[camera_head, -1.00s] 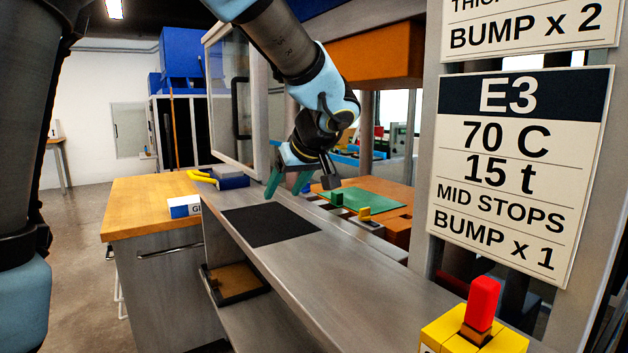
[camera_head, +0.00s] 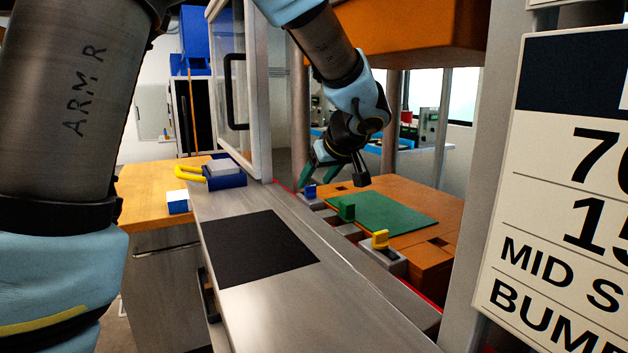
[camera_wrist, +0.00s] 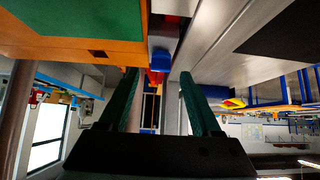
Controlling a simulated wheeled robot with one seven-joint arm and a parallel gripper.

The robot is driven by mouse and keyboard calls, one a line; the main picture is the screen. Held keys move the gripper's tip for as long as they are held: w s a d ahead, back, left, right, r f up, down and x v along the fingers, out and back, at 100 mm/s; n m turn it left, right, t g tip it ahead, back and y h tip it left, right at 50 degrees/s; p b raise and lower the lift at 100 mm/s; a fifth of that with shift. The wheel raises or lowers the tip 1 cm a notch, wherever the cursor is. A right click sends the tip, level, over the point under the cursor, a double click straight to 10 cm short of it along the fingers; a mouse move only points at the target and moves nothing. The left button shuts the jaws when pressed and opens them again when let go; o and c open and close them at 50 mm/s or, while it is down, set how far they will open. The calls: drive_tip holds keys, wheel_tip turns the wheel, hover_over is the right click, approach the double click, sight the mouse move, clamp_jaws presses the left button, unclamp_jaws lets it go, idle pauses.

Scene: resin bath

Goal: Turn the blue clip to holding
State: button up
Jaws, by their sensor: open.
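The blue clip (camera_head: 310,191) stands on a small grey block at the far end of a row along the press edge. In the wrist view the blue clip (camera_wrist: 160,60) appears between and just beyond my fingertips. My gripper (camera_head: 318,174) is open and empty, with green fingers, just above and close to the blue clip. The fingers also show in the wrist view (camera_wrist: 158,74). I cannot tell whether they touch the clip.
A green clip (camera_head: 346,211) and a yellow clip (camera_head: 380,239) stand nearer in the row, beside a green sheet (camera_head: 385,212) on the orange platen. A black mat (camera_head: 258,248) lies on the steel bench. A glazed door frame (camera_head: 262,90) rises behind.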

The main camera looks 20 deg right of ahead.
sight(308, 190)
drive_tip(key=shift+x, duration=1.4)
drive_tip(key=shift+c, duration=0.2)
clamp_jaws()
